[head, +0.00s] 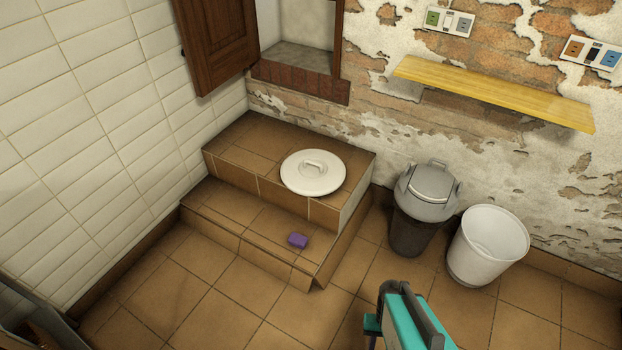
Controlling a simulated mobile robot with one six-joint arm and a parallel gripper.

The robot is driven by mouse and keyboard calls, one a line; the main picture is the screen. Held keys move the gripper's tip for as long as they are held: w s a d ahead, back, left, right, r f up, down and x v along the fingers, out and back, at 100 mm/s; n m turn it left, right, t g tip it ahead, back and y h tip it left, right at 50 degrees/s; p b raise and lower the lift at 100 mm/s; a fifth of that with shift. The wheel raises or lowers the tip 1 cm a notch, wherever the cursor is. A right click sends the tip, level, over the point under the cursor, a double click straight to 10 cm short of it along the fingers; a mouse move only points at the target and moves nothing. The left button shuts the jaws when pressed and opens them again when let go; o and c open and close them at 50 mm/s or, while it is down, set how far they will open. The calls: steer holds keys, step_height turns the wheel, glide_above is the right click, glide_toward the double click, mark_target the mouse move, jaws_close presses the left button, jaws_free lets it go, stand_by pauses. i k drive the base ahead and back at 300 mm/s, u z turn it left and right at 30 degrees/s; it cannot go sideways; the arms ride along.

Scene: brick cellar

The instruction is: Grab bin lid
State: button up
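A round white lid (325,184) with a small raised handle on top lies flat on the upper tiled step, near its right end. An open white bin (467,264) stands on the floor at the right, with no lid on it. Beside it on the left stands a dark bin (408,236) with a grey lid (424,204) on it. A teal and dark grey part of my arm shows at the bottom edge, right of the middle, apart from the lid and the bins. My gripper's fingers are not in view.
A yellow shelf (495,92) juts from the brick wall over the bins. A wooden shutter (216,42) stands open by a niche. Floor before the steps is clear.

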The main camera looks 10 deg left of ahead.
mark_target(308, 172)
steer(key=k, duration=1.15)
steer(key=u, duration=0.5)
steer(key=i, duration=1.3)
steer(key=u, duration=1.15)
steer(key=i, duration=1.2)
steer(key=u, duration=0.5)
